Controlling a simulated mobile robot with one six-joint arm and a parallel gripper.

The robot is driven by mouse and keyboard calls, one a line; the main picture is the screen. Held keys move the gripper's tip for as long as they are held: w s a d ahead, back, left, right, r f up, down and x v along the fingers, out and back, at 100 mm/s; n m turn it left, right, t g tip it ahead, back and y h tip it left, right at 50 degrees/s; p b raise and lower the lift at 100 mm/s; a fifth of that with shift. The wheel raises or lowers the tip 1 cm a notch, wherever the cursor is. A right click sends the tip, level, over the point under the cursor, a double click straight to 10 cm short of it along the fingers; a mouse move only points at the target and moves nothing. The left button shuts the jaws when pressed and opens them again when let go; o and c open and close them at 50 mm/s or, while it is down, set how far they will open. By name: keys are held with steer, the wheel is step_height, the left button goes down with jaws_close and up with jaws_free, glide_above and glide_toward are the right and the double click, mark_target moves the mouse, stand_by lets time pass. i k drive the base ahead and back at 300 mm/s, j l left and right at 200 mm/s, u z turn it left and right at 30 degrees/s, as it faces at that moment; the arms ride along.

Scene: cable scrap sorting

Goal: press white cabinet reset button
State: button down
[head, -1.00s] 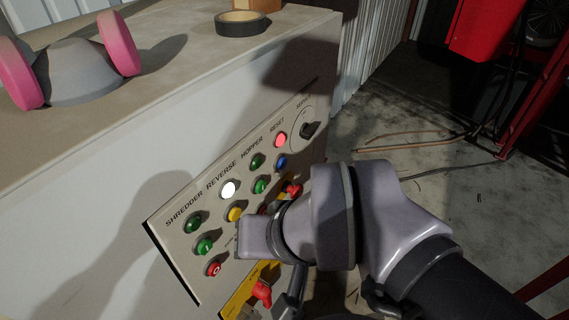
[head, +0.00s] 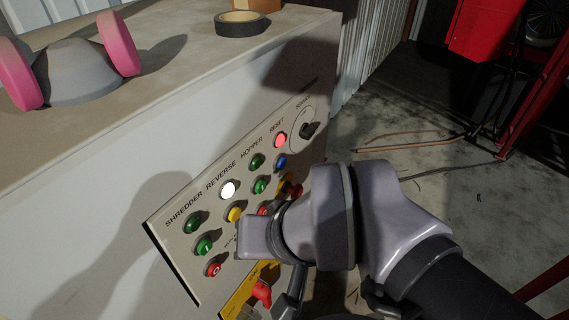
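The white cabinet (head: 90,225) carries a slanted control panel with rows of coloured buttons. Under the RESET label is a lit red-pink lamp (head: 280,140), with a blue button (head: 281,162) just below it. My grey wrist (head: 333,215) comes in from the lower right, in front of the panel's lower right part. It covers some of the lower buttons there. The blue button is in plain view, up and left of the wrist. My gripper's fingers cannot be made out, so whether they are open or shut does not show.
A dark selector knob (head: 309,130) sits at the panel's upper right. A red handle (head: 262,293) on a yellow plate is below the panel. Pink-and-grey ear muffs (head: 75,70) and a black tape roll (head: 241,23) lie on the cabinet top. Cables lie on the floor at right.

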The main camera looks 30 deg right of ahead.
mark_target(282, 162)
steer(key=k+j+z, duration=0.15)
steer(key=z, duration=0.3)
steer(key=k+z, duration=0.2)
steer(key=z, duration=0.3)
steer(key=k+z, duration=0.2)
steer(key=z, duration=0.25)
steer(key=k+z, duration=0.2)
steer(key=z, duration=0.25)
